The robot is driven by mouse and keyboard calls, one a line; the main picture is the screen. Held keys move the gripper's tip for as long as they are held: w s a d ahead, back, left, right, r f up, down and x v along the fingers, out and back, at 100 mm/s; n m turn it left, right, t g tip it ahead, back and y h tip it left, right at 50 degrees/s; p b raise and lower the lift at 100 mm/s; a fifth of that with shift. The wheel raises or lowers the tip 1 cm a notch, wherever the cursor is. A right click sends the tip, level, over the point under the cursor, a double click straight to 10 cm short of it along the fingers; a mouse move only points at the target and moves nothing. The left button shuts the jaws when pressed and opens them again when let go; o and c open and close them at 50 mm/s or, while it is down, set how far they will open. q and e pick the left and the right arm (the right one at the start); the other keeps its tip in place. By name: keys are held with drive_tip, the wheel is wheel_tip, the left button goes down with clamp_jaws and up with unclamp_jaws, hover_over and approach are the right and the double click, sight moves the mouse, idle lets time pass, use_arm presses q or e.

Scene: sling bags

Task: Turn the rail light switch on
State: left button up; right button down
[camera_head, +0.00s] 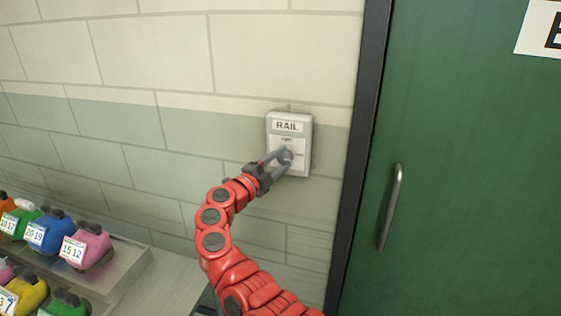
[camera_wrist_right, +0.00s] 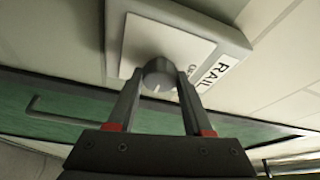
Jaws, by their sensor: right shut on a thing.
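The rail light switch (camera_head: 304,166) is a pale wall box labelled RAIL, mounted on the block wall left of the green door. Its round grey knob (camera_wrist_right: 157,76) stands out from a white plate in the right wrist view. My right gripper (camera_head: 282,157) is at the switch, with its two fingers on either side of the knob, shut on it. In the right wrist view the gripper (camera_wrist_right: 157,88) shows the fingertips at the knob's sides. A pale mark runs on the knob's face. The fingers partly hide the lower plate in the head view. My left gripper is not in view.
A green door (camera_head: 470,180) with a metal handle (camera_head: 391,207) and dark frame (camera_head: 353,150) is to the right. Several coloured sling bags (camera_head: 50,235) with number tags sit on a stepped grey stand (camera_head: 128,262) at lower left. The wall around the switch is clear.

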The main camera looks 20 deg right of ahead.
drive_tip(key=shift+c, duration=1.5)
unclamp_jaws()
drive_tip(key=shift+s+a+f, duration=0.15)
drive_tip(key=shift+s+a, duration=0.1)
drive_tip(key=shift+a, duration=0.05)
drive_tip(key=b+v, duration=0.4)
drive_tip(key=v, duration=1.2)
drive_tip(key=shift+s+a+b, duration=0.2)
drive_tip(key=shift+a+b, duration=0.05)
drive_tip(key=shift+b, duration=0.1)
